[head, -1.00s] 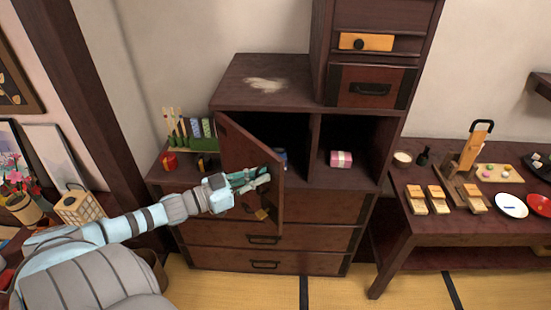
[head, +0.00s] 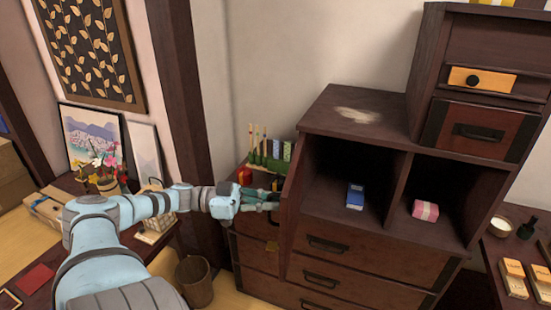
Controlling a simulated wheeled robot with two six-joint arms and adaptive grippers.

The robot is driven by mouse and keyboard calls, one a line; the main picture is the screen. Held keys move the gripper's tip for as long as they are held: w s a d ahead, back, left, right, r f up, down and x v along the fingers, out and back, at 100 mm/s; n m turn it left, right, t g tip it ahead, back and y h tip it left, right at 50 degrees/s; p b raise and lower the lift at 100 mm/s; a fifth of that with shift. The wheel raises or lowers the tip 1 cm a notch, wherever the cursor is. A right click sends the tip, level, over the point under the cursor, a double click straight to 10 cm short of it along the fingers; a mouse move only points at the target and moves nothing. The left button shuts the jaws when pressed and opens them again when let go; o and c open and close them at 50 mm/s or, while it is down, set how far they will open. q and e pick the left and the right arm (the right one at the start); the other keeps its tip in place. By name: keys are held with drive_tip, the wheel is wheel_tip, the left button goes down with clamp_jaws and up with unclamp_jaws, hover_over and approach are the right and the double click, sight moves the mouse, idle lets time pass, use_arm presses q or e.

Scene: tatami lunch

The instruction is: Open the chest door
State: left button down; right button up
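The chest (head: 345,120) is dark wood with two open compartments above drawers. Its door (head: 292,215) stands swung out at the left side, seen nearly edge-on, and the left compartment is exposed. In that compartment lies a blue box (head: 355,197). A pink wrapped box (head: 424,210) lies in the right compartment. My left gripper (head: 268,202) is at the left, outer side of the door, close to it. Its fingers look apart with nothing between them; contact with the door cannot be told. My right gripper is not in view.
A rack of coloured items (head: 268,155) stands on the chest's lower left top, behind my gripper. A low table with flowers (head: 104,165) is at left, and a bin (head: 195,282) stands on the floor between. A side table holds wooden blocks (head: 515,279) at right.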

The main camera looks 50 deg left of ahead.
use_arm(q)
drive_tip(key=shift+s+a, duration=0.2)
drive_tip(key=shift+a, duration=0.25)
drive_tip(key=shift+s+a, duration=0.2)
drive_tip(key=shift+a, duration=0.25)
drive_tip(key=shift+f, duration=0.1)
drive_tip(key=c, duration=2)
unclamp_jaws()
drive_tip(key=v, duration=1.2)
drive_tip(key=shift+s, duration=0.1)
